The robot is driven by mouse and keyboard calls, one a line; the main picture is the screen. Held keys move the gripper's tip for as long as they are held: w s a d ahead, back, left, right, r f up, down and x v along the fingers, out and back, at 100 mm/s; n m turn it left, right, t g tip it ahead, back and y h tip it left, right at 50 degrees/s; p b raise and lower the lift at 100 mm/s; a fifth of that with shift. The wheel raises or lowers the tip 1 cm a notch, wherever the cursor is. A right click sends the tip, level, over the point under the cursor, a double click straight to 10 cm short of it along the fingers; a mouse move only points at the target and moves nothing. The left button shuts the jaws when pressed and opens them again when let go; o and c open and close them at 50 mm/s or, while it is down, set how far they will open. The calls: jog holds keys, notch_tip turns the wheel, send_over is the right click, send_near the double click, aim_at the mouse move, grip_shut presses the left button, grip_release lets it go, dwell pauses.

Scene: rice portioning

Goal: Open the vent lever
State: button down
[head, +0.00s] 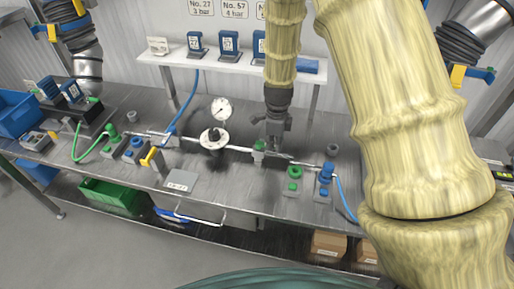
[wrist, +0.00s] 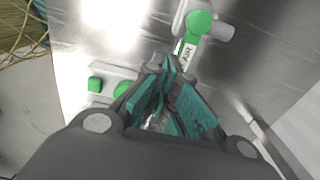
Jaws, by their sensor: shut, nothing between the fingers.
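A green-capped valve (head: 259,146) sits on the pipe line on the bench, just left of my gripper (head: 275,140). I cannot tell surely that this is the vent lever; a yellow lever (head: 151,158) also stands further left. My gripper's teal-padded fingers (wrist: 165,70) are shut and empty, above the bench. Part of the valve's surroundings is hidden by my gripper in the head view.
A pressure gauge (head: 221,109) stands left of the valve. Green knobs (head: 294,172) sit on a small plate near the gripper, with a blue fitting (head: 326,174) to their right. A shelf (head: 180,61) stands behind.

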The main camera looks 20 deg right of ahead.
notch_tip(320, 180, up, 6)
jog(key=p, duration=0.4)
jog(key=shift+s+a+r+p, duration=0.15)
jog(key=shift+s+a+p, duration=0.15)
jog(key=shift+s, duration=0.15)
